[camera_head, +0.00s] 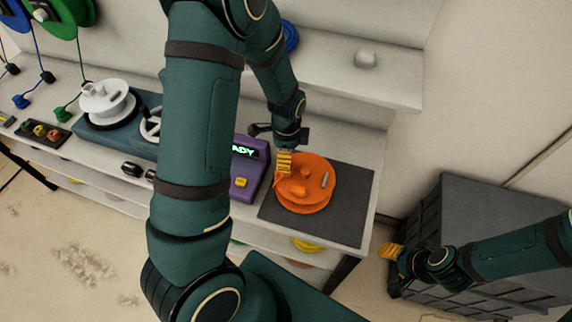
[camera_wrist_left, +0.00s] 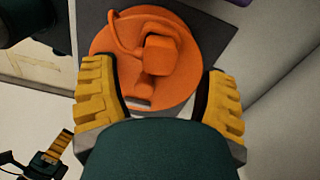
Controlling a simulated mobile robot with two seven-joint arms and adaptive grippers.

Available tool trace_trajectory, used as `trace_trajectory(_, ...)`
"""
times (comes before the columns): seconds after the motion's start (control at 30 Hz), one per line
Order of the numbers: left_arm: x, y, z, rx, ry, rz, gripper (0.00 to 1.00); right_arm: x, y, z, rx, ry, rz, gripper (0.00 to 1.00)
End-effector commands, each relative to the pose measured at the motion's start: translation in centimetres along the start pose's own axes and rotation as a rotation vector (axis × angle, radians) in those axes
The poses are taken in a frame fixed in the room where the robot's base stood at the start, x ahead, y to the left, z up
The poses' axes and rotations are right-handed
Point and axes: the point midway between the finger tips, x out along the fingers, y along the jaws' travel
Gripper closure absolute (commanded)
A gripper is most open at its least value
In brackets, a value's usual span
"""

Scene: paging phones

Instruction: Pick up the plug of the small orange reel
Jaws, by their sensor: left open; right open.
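The small orange reel (camera_head: 303,200) lies flat on a dark mat (camera_head: 350,205) at the right end of the counter. It also fills the upper middle of the left wrist view (camera_wrist_left: 188,75). A rounded orange block that looks like its plug (camera_wrist_left: 160,55) rests on top, with a cord looping from it. My left gripper (camera_head: 283,163) is over the reel's upper left edge in the head view. Its yellow fingers are spread and empty in the wrist view (camera_wrist_left: 160,98), pointing toward the reel. My right gripper (camera_head: 392,251) is open and empty, off the counter's right end.
A purple box with a lit display (camera_head: 249,165) stands left of the mat. A white reel (camera_head: 108,100) sits on a blue-grey unit further left. A dark crate (camera_head: 470,205) stands on the right, behind my right arm. A raised shelf (camera_head: 350,80) runs behind the counter.

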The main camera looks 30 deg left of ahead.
Motion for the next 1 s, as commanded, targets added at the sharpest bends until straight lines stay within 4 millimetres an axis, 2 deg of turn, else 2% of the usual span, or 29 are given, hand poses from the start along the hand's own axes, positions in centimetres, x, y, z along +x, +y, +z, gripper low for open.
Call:
trace_trajectory(0.1, 2.0, 0.2, 0.2, 0.000, -0.003, 0.004, 0.27, 0.1, 0.1, 0.0, 0.000, 0.000, 0.000, 0.50)
trace_trajectory(0.23, 3.6, 0.2, 0.3, -0.002, -0.001, 0.003, 0.27, 0.3, 0.1, 0.0, 0.000, 0.000, 0.001, 0.50)
trace_trajectory(0.57, 4.1, 0.1, 0.2, 0.000, 0.000, 0.001, 0.27, 0.3, 0.1, 0.0, 0.000, 0.000, 0.001, 0.50)
trace_trajectory(0.67, 4.1, 0.1, 0.2, -0.001, 0.000, 0.001, 0.57, 0.3, 0.1, 0.0, 0.000, 0.000, 0.001, 0.50)
trace_trajectory(0.7, 4.1, 0.1, 0.2, -0.001, 0.000, 0.001, 0.71, 0.3, 0.1, 0.0, 0.000, 0.000, 0.001, 0.50)
trace_trajectory(0.77, 4.1, 0.1, 0.2, -0.001, 0.000, 0.001, 0.92, 0.3, 0.1, 0.0, 0.000, 0.000, 0.001, 0.50)
trace_trajectory(0.8, 4.1, 0.1, 0.2, -0.001, 0.000, 0.001, 0.99, 0.3, 0.1, 0.0, 0.000, 0.000, 0.001, 0.50)
trace_trajectory(1.0, 4.1, 0.1, 0.2, -0.001, 0.000, 0.001, 1.00, 0.3, 0.1, 0.0, 0.000, 0.000, 0.001, 0.50)
